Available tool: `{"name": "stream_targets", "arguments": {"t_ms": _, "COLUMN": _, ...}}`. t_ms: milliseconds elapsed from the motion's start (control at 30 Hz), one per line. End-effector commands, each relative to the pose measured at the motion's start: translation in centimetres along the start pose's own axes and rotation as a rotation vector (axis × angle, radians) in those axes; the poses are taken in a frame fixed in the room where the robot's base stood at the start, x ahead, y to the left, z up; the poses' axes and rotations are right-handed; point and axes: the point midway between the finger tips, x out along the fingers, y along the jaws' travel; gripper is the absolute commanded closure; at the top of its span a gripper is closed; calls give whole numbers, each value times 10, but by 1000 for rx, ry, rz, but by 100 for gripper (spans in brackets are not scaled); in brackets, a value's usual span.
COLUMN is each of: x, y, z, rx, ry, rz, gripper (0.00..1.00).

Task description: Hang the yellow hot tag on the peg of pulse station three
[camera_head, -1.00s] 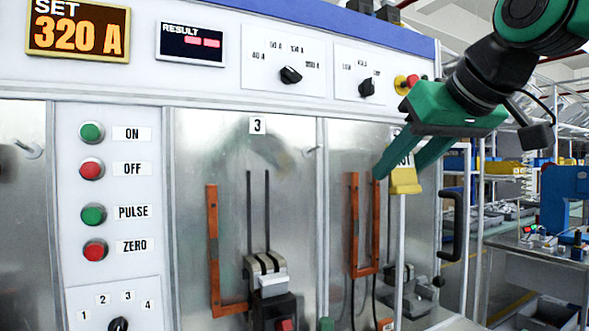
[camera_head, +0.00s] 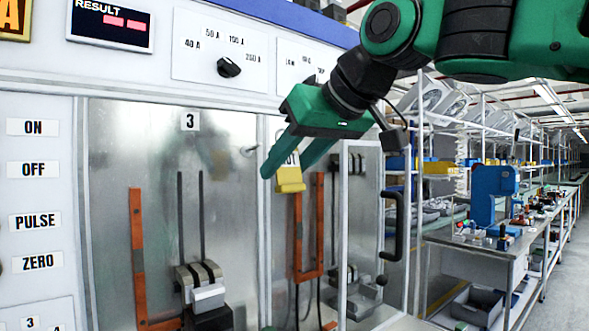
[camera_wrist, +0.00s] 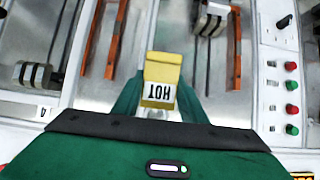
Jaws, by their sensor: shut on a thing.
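My gripper (camera_head: 284,172) is shut on the yellow hot tag (camera_head: 291,181), which hangs between its green fingers. In the wrist view the tag (camera_wrist: 163,72) shows its white HOT label upside down. Pulse station three (camera_head: 140,170) is the metal panel marked 3 at the left in the head view. Its small peg (camera_head: 249,150) sticks out near the panel's upper right edge. The tag is to the right of the peg and slightly lower in the picture, apart from it. I cannot make out the peg in the wrist view.
An open clear door with a black handle (camera_head: 391,226) stands right of the tag. Orange bars (camera_head: 138,245) and a breaker (camera_head: 205,285) are on station three. A workbench (camera_head: 480,246) stands farther right.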

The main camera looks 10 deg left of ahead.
Motion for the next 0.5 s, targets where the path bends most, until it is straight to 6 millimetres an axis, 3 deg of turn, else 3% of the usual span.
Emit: {"name": "stream_targets", "arguments": {"t_ms": 500, "x": 19, "y": -1, "z": -10, "rx": 0, "ry": -1, "rz": -1, "gripper": 94}}
